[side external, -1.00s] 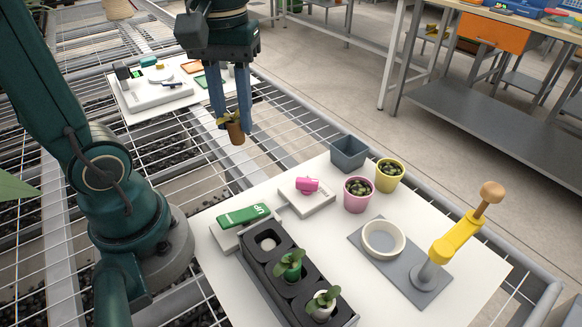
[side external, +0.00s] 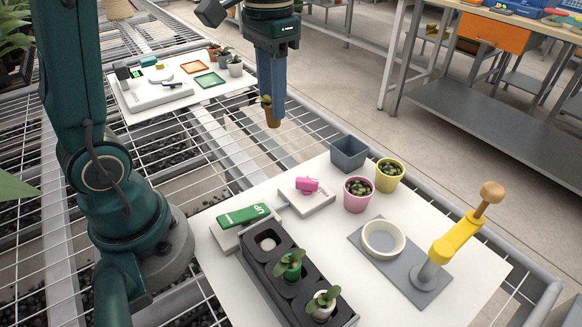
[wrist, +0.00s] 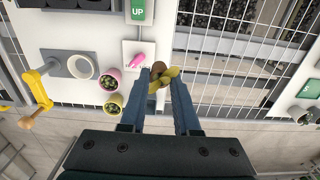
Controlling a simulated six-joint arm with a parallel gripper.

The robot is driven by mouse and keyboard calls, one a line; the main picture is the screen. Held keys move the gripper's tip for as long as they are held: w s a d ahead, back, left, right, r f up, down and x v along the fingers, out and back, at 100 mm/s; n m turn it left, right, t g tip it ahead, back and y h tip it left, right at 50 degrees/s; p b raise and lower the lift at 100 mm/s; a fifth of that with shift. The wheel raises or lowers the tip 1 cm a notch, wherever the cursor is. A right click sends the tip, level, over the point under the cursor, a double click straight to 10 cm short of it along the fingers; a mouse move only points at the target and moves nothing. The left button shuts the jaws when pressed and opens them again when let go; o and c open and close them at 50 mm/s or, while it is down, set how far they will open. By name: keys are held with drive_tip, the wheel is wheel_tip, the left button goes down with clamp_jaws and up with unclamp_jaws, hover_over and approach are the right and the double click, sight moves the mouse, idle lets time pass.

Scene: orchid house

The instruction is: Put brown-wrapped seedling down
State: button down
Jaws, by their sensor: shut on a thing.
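My gripper (side external: 271,108) is shut on the brown-wrapped seedling (side external: 272,118), which hangs upright, brown wrap downward, in the air over the wire-mesh bench. In the wrist view the seedling (wrist: 158,69) sits between the fingertips, with yellow-green leaves beside its brown wrap. A black tray (side external: 262,286) stands on the near white board, below and apart from the gripper. Its far well (side external: 267,244) holds no plant. The other two wells hold a green-wrapped seedling (side external: 290,267) and a white-wrapped seedling (side external: 322,303).
A green UP card (side external: 243,215) lies beside the black tray. A pink object (side external: 307,185), grey square pot (side external: 348,154), pink pot (side external: 357,196) and yellow pot (side external: 389,176) stand nearby. A yellow press (side external: 455,240) stands at right. A second white board (side external: 130,110) lies behind.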

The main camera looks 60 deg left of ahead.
drive_tip(key=shift+w+a+f, duration=0.1)
drive_tip(key=shift+w+f, duration=0.1)
drive_tip(key=shift+w, duration=0.05)
drive_tip(key=s+a+f+n, duration=0.3)
drive_tip(key=s+a+n, duration=0.15)
drive_tip(key=a, duration=0.35)
drive_tip(key=s+a+f+n, duration=0.3)
drive_tip(key=a+f+n, duration=0.15)
drive_tip(key=a, duration=0.35)
drive_tip(key=shift+g, duration=0.3)
drive_tip(key=shift+s+a+f, duration=0.1)
drive_tip(key=shift+f, duration=1.65)
drive_tip(key=shift+s+a+f, duration=0.1)
drive_tip(key=shift+f, duration=1.65)
drive_tip(key=shift+f, duration=0.1)
drive_tip(key=c, duration=0.6)
unclamp_jaws()
drive_tip(key=shift+c, duration=0.2)
